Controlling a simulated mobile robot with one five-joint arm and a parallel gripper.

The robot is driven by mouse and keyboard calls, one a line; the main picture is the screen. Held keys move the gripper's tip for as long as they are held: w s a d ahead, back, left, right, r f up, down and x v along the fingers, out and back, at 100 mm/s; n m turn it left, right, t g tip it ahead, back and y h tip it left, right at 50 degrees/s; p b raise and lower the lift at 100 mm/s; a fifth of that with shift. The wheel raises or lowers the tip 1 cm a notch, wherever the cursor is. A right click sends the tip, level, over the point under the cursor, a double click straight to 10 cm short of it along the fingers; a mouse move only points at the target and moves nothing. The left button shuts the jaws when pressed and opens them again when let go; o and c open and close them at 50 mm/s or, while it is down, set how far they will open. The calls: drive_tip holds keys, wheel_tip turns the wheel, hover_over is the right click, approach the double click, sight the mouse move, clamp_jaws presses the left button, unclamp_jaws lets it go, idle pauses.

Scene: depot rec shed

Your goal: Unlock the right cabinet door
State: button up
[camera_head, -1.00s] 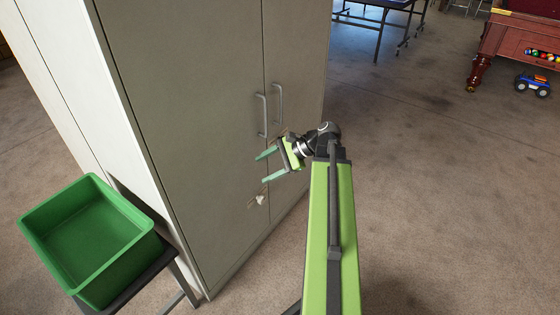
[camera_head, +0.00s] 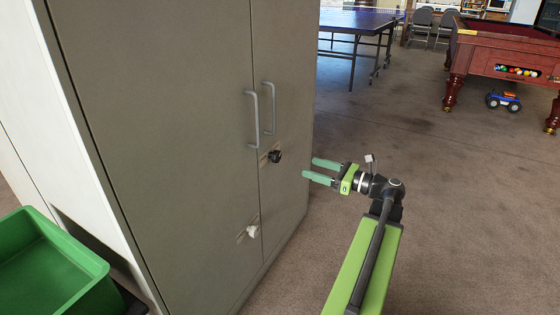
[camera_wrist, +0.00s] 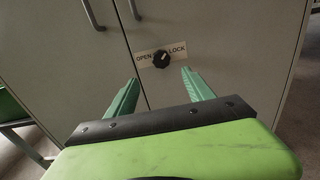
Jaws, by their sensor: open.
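The grey cabinet's right door (camera_head: 288,100) is closed beside the left door (camera_head: 150,130). A black knob (camera_head: 274,156) sits on the right door below its handle. The wrist view shows this knob (camera_wrist: 161,59) on a label reading OPEN at left and LOCK at right. Its pale mark appears to point up and right, toward LOCK. My gripper (camera_head: 308,168) is open and empty, to the right of the knob and apart from it. In the wrist view the knob appears between and beyond my fingertips (camera_wrist: 160,76).
A white knob (camera_head: 252,232) is low on the left door. Two bar handles flank the door seam, including the right handle (camera_head: 269,108). A green bin (camera_head: 85,262) stands at lower left. Open floor lies right of the cabinet, with a pool table (camera_head: 500,68) farther back.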

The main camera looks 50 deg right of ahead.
sight(279, 157)
drive_tip(key=x, duration=1.2)
drive_tip(key=shift+w, duration=0.4)
clamp_jaws()
